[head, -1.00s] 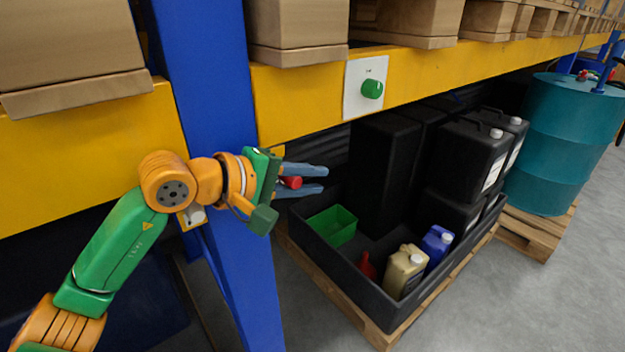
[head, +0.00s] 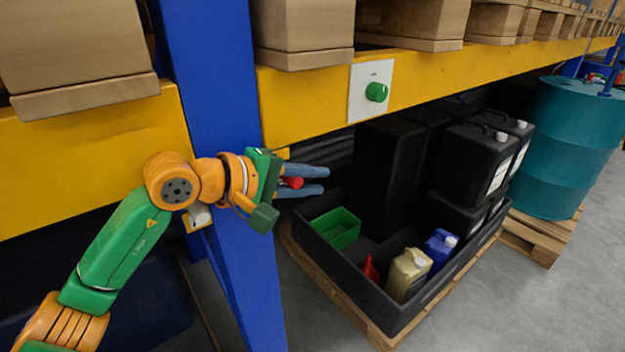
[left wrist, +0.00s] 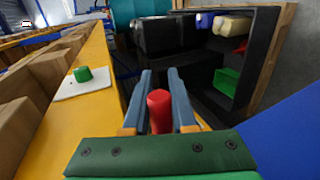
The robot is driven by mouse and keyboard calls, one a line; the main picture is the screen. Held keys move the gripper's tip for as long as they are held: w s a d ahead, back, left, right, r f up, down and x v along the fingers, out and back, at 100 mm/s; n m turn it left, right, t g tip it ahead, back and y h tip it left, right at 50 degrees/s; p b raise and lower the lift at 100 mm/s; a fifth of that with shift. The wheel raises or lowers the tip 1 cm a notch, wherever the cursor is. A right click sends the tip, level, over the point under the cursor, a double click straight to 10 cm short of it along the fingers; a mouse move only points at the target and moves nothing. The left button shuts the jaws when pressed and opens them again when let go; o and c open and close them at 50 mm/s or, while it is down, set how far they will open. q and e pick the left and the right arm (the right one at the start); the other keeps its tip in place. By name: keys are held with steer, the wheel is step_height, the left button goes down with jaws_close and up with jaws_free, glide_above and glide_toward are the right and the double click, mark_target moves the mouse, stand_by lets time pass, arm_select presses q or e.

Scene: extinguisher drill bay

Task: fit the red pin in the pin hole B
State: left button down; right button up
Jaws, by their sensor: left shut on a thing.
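The red pin also shows in the left wrist view (left wrist: 160,111), held between the fingers and clear of other things. A white plate (head: 360,95) with a green knob (head: 376,92) is on the beam, up and to the right of the gripper; it also shows at left in the left wrist view (left wrist: 84,74). I cannot make out pin hole B. My right gripper is not in view.
Boxes (head: 300,30) stand on the yellow beam (head: 310,105). Below right, a black tray (head: 395,315) on a pallet holds canisters, a green bin (head: 337,228) and bottles. A teal drum (head: 565,150) stands at right. The blue post (head: 240,255) is close to the gripper.

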mark_target(285, 178)
arm_select(q)
steer(key=shift+w+a+r, duration=0.1)
steer(key=shift+w+a, duration=0.15)
steer(key=shift+w, duration=0.1)
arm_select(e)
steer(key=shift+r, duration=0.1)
arm_select(q)
steer(key=c, duration=0.7)
jaws_free()
steer(key=shift+o, duration=0.2)
steer(key=shift+b+v, duration=0.4)
steer(key=shift+v, duration=1.9)
steer(key=shift+a+r, duration=0.2)
steer(key=shift+r, duration=0.05)
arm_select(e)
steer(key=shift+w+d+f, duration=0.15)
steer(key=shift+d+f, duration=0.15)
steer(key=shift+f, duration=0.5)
arm_select(q)
steer(key=shift+r, duration=0.1)
